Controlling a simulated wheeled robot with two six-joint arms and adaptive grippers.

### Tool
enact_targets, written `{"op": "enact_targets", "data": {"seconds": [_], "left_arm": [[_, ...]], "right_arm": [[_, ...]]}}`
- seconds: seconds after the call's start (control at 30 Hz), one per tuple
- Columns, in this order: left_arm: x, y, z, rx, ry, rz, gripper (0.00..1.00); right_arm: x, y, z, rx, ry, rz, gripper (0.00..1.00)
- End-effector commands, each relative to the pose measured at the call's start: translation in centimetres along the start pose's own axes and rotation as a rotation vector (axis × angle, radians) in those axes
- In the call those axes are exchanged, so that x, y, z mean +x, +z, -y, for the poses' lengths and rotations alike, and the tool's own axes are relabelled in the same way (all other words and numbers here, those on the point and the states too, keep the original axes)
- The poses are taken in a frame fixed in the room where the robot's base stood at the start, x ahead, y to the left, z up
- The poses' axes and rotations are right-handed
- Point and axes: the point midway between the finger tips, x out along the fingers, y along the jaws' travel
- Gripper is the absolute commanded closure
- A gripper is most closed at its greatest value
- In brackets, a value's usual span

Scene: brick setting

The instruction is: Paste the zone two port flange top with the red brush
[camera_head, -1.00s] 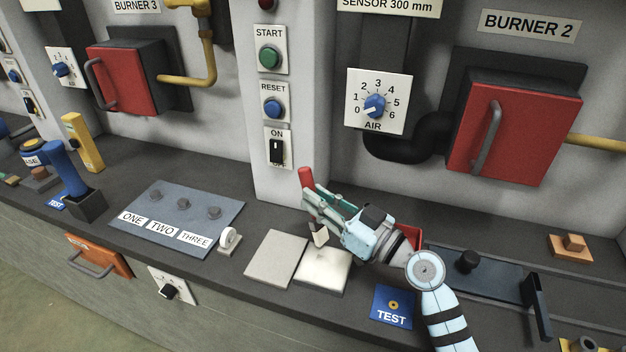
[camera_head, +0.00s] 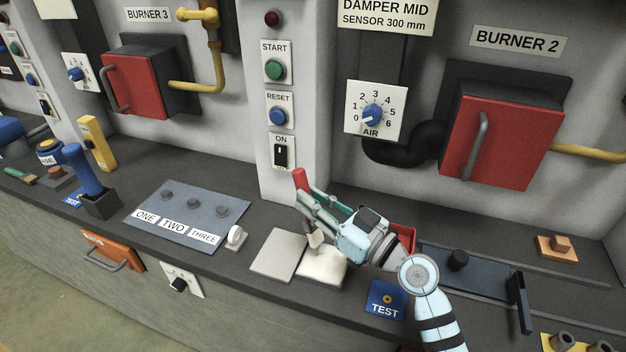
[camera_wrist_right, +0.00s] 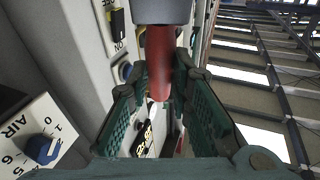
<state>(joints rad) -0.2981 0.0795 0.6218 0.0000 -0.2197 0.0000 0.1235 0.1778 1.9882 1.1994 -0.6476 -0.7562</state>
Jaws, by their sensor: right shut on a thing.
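My right gripper (camera_head: 320,210) is shut on the red brush (camera_head: 301,179), whose red handle stands up from the fingers. The handle also shows in the right wrist view (camera_wrist_right: 160,62), between the green fingers. A pale block (camera_head: 316,239), perhaps the brush head, shows below the fingers, above a white pad (camera_head: 322,268); I cannot tell whether they touch. The burner 2 red door (camera_head: 500,140) is shut, at the right of the wall. I cannot clearly make out which part is the zone two port flange.
A grey plate labelled ONE, TWO, THREE (camera_head: 188,205) and a bare grey pad (camera_head: 278,254) lie left of the gripper. A red container (camera_head: 403,236) is partly behind my arm. A dark slide (camera_head: 480,272) lies to the right. The wall pillar (camera_head: 262,150) stands close behind.

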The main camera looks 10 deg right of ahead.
Motion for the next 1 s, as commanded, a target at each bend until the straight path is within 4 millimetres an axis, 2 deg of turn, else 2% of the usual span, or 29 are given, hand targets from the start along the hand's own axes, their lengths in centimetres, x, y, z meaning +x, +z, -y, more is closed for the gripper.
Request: {"op": "enact_targets", "data": {"seconds": [0.1,0.33,1.0], "left_arm": [[-1.2,-0.1,0.1,0.000,0.000,0.000,0.60],[-2.4,-0.2,0.2,0.000,0.000,0.001,0.60],[-2.4,0.0,0.2,0.000,0.000,0.005,0.60]], "right_arm": [[0.2,-1.5,0.1,-0.001,0.000,-0.001,1.00],[0.3,-3.0,0.1,0.000,0.001,-0.001,1.00],[0.3,-3.0,0.1,0.000,0.001,-0.001,1.00]]}}
